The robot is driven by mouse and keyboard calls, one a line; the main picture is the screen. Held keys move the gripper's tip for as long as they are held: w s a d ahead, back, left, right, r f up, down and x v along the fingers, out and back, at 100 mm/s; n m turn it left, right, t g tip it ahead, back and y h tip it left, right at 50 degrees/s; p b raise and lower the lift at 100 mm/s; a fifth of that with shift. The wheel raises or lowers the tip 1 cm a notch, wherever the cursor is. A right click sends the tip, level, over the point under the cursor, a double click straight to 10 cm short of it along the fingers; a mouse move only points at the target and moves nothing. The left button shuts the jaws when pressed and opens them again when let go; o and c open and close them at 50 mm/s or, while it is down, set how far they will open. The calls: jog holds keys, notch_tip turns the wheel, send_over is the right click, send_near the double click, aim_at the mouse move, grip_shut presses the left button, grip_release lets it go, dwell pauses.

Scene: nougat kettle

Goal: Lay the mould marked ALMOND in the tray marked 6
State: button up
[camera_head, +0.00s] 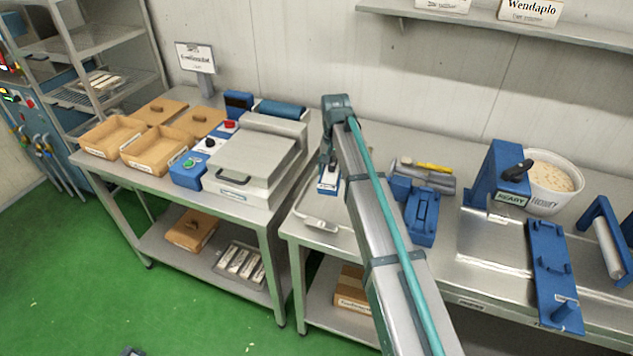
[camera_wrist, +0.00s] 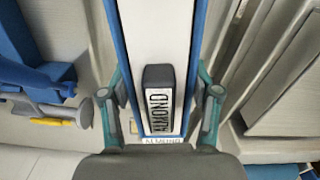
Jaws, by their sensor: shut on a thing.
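The mould marked ALMOND (camera_wrist: 158,50) is long and white with blue edges in the wrist view. A dark block (camera_wrist: 158,78) on it bears the ALMOND label. My gripper (camera_wrist: 159,104) has a finger on either side and is shut on the mould. In the head view the mould (camera_head: 328,181) shows blue and white under my gripper (camera_head: 329,160), above the left end of the right table; most of it is hidden by my arm. A shallow metal tray (camera_head: 318,224) shows below it, with a label too small to read. I cannot make out any 6.
A press-like machine (camera_head: 250,165) with a flat metal lid stands left of a gap between tables. Brown boxes (camera_head: 150,155) stand further left. Right of my arm are a blue fixture (camera_head: 422,215), a yellow-handled tool (camera_head: 433,167) and a white tub (camera_head: 550,185).

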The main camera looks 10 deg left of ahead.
jog(key=shift+m, duration=0.9)
jog(key=w, duration=0.1)
jog(key=w+d, duration=0.1)
jog(key=w, duration=0.1)
jog(key=w+d, duration=0.1)
jog(key=shift+w+f+p, duration=0.3)
jog(key=shift+w+f, duration=0.05)
jog(key=shift+f+b, duration=1.35)
jog(key=shift+f, duration=1.2)
jog(key=shift+f+b, duration=0.55)
jog(key=shift+f, duration=1.25)
jog(key=shift+f, duration=0.6)
jog(key=o, duration=1.7)
jog(key=shift+c, duration=0.2)
jog(key=shift+o, duration=0.9)
jog(key=shift+s, duration=0.1)
